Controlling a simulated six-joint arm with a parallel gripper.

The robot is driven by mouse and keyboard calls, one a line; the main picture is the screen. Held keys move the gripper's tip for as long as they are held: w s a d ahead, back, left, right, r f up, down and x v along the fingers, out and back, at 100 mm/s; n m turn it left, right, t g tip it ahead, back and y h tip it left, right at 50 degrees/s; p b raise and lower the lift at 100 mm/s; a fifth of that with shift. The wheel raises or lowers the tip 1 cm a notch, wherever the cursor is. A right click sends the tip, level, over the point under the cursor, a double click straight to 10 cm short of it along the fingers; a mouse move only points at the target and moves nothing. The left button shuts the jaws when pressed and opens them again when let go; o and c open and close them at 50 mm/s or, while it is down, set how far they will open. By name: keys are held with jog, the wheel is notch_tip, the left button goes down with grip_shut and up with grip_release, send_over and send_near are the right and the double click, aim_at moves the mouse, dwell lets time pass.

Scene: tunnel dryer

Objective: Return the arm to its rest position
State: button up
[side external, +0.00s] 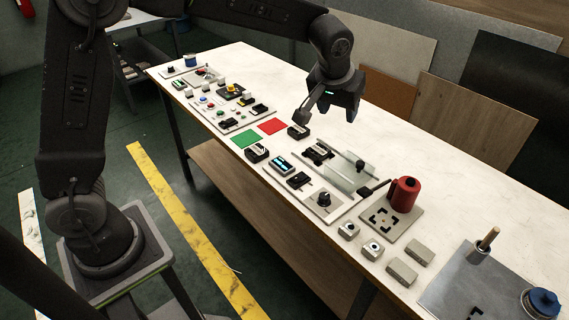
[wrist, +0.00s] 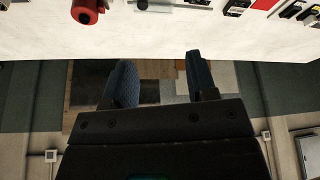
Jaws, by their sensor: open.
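My gripper (side external: 329,112) hangs from my raised, bent arm above the far part of the long white table (side external: 400,120) in the side external view. Its jaws are apart with nothing between them. In the wrist view my gripper (wrist: 160,78) shows two dark fingers spread apart, with the table's edge and the darker area beyond it behind them. A small dark device (side external: 298,131) sits on the table just below and left of the gripper in the side view. I cannot tell the exact height of the gap between them.
A red canister (side external: 404,194) stands on a marked plate at the near right. Green (side external: 246,139) and red (side external: 273,126) squares, switch panels and clear plates (side external: 345,177) line the table's front half. Wooden boards (side external: 460,118) lean behind. The table's back strip is clear.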

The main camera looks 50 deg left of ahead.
jog(key=s+a+r+m, duration=0.1)
jog(key=s+a+r, duration=0.15)
jog(key=s, duration=0.45)
jog(key=s+a+r+m, duration=0.1)
jog(key=s+a+r, duration=0.1)
jog(key=s+r, duration=0.3)
jog(key=s+a+f, duration=0.1)
jog(key=s, duration=0.7)
jog(key=s+a+f+m+t+h, duration=0.1)
jog(key=s+f, duration=0.1)
jog(key=s, duration=0.6)
jog(key=shift+s+f+m, duration=0.2)
jog(key=shift+f+m, duration=0.1)
jog(key=shift+a, duration=0.1)
